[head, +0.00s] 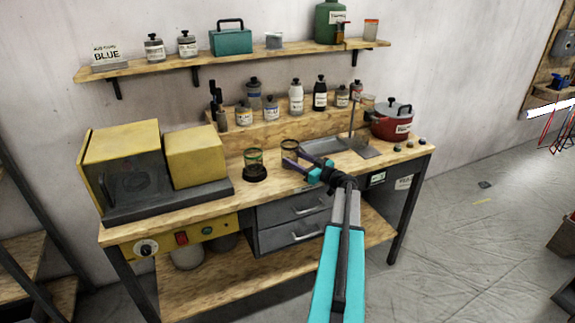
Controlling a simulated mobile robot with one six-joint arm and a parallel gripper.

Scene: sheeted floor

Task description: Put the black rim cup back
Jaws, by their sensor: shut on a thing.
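A small clear cup with a black rim (290,145) is at the tips of my gripper (290,155), over the middle of the wooden workbench (225,195). My gripper reaches in from the lower right with its purple fingers closed on this cup. The cup looks upright; its lower part is partly hidden by the fingers. Whether its bottom touches the bench I cannot tell. A second glass with a green rim (254,155) stands on a round black base (255,173) to the left of the gripper.
A yellow machine (125,150) fills the bench's left end. A grey tray (322,147), a stand (362,148) and a red pot (392,122) are on the right. Several bottles line the raised back shelf (285,127).

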